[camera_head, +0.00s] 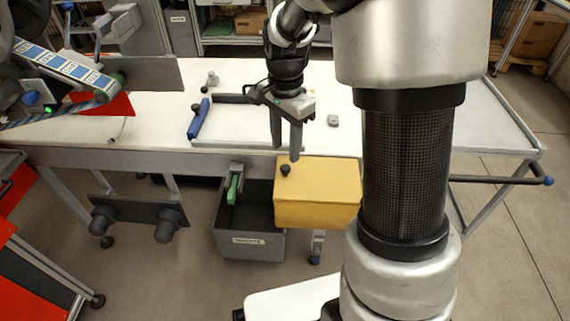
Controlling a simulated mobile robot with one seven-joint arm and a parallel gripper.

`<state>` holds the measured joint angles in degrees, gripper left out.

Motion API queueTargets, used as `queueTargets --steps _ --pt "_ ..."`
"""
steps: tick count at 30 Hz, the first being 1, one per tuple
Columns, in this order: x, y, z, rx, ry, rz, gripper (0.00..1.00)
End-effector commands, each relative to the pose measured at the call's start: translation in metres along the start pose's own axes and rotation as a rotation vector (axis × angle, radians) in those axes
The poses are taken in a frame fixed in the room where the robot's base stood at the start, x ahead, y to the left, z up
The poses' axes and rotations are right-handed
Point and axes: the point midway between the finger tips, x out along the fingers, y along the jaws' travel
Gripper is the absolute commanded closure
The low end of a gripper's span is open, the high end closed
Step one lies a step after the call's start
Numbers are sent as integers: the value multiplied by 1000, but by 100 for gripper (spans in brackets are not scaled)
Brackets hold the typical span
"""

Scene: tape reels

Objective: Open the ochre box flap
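The ochre box (325,208) is at the front edge of the white table, right of centre. Its top flap (325,170) looks closed and carries a small dark knob (285,170) near its left end. My gripper (285,152) points down over the table's front edge, just above the knob. Its two fingers are apart with a visible gap and nothing between them. The tips appear close to the knob, but I cannot tell whether they touch it. My arm hides the area right of the box.
A grey labelled bin (248,243) with a green-handled part (234,188) adjoins the box on the left. The white table (240,160) holds a blue bar (199,120) and a small grey block (333,120). A label-tape machine (65,70) stands at left.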

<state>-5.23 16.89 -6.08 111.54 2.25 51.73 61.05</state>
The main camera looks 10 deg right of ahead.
Motion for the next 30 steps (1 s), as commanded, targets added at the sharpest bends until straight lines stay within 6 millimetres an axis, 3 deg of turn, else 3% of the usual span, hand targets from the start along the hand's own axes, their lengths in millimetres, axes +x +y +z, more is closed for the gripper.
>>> queueTargets --steps 3,9,22,29,30 --pt "28 1 0 0 -2 3 60" --pt "54 0 0 -1 0 0 60" --pt "62 0 0 -1 0 -1 60" --pt "61 0 0 -1 0 -1 99" --pt "61 0 0 -1 0 -1 100"
